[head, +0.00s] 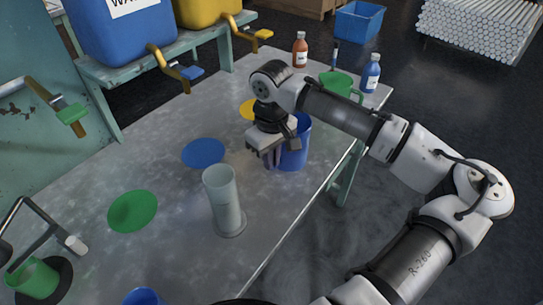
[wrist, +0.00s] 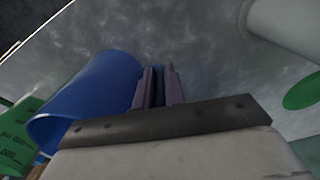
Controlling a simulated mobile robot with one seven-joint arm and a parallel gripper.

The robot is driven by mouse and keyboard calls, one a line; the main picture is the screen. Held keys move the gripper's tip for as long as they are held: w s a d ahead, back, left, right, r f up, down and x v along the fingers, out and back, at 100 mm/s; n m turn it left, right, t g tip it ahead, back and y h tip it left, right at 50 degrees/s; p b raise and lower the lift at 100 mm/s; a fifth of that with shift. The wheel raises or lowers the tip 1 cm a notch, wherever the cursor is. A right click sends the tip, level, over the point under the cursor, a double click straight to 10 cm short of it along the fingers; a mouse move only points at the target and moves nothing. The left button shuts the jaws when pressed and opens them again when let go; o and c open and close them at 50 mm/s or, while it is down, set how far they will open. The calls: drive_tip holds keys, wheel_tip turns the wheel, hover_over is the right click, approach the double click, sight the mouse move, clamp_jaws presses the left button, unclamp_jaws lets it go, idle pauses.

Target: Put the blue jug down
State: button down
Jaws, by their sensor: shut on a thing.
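The blue jug (head: 301,148) is upright near the right edge of the grey table (head: 180,260), partly hidden behind my gripper. My gripper (head: 270,158) points down at the jug's left side. In the wrist view the two fingers (wrist: 160,85) are close together beside the blue jug (wrist: 95,95), shut on what seems to be its handle, which is mostly hidden. I cannot tell whether the jug's base touches the table. A flat blue disc (head: 203,153) lies bare on the table left of my gripper.
A clear cylinder (head: 222,200) stands in front and left of my gripper. A green disc (head: 132,211) and a partly hidden yellow disc (head: 246,108) lie on the table. A green jug (head: 335,84), red bottle (head: 300,52) and blue bottle (head: 370,75) stand at the far end.

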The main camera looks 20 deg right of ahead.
drive_tip(key=c, duration=1.5)
unclamp_jaws()
drive_tip(key=shift+f, duration=0.1)
wheel_tip(320, 180, up, 12)
drive_tip(key=shift+r+b, duration=0.15)
drive_tip(key=shift+b, duration=0.45)
